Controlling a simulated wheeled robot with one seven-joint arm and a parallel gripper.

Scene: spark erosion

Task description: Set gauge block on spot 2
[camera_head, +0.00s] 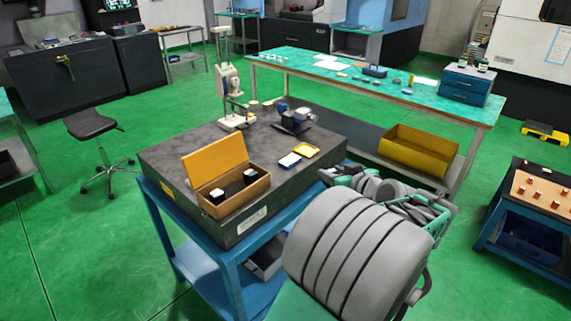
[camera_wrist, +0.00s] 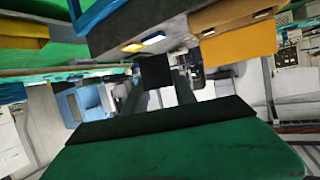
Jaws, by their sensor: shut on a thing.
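In the wrist view my gripper (camera_wrist: 158,92) is shut on a dark, square-faced block, which I take to be the gauge block (camera_wrist: 156,70). It is held in the air, away from the dark surface plate (camera_wrist: 115,25), which shows at the top of that view. In the head view my grey arm fills the lower right and the held block cannot be made out. The surface plate (camera_head: 170,160) carries an open wooden box (camera_head: 235,207) with black, white-topped pieces in it. A white-and-blue pad (camera_head: 290,160) and a yellow pad (camera_head: 306,150) lie on the plate. No spot number is readable.
A comparator stand (camera_head: 228,85) and a dark device with a blue part (camera_head: 293,120) stand at the plate's back. A green-topped bench (camera_head: 400,85) with a blue drawer unit (camera_head: 466,86) is behind. The plate's left part is clear.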

